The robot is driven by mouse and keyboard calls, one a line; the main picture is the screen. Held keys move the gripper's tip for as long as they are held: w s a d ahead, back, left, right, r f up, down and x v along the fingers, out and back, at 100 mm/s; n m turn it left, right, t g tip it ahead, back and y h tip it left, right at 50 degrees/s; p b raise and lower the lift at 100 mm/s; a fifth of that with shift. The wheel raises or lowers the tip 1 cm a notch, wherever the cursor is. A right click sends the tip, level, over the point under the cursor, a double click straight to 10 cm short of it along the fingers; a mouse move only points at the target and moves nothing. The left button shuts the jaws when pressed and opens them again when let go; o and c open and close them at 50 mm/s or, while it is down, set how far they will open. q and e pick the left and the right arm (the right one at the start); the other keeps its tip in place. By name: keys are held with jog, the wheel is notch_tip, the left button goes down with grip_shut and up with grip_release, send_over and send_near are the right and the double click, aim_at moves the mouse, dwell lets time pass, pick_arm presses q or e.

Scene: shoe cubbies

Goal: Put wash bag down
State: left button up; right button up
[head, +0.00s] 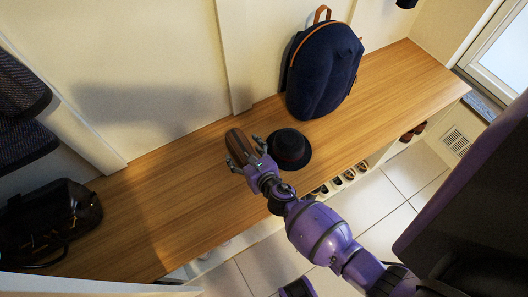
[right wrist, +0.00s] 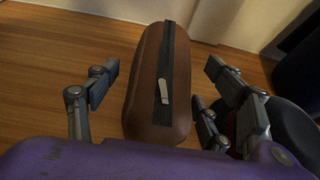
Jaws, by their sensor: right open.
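The wash bag (head: 238,143) is a brown, rounded bag with a dark zip strip, and it rests on the wooden bench top (head: 190,165). In the right wrist view the wash bag (right wrist: 158,85) lies between the fingers, with its pale zip pull facing the camera. My right gripper (head: 243,155) is open around the near end of the bag. In the right wrist view the fingers of the gripper (right wrist: 160,95) stand apart from the bag on both sides. My left gripper is not in view.
A black hat (head: 290,150) sits right beside my right gripper. A navy backpack (head: 324,72) stands behind it against the wall. A black handbag (head: 48,215) is at the far left. Shoes (head: 337,181) sit in cubbies below the bench. The bench left of the wash bag is clear.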

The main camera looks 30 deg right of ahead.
jog(key=shift+x, duration=1.05)
jog(key=shift+w, duration=0.15)
jog(key=c, duration=1.4)
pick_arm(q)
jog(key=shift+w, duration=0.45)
pick_arm(e)
jog(key=shift+c, duration=0.2)
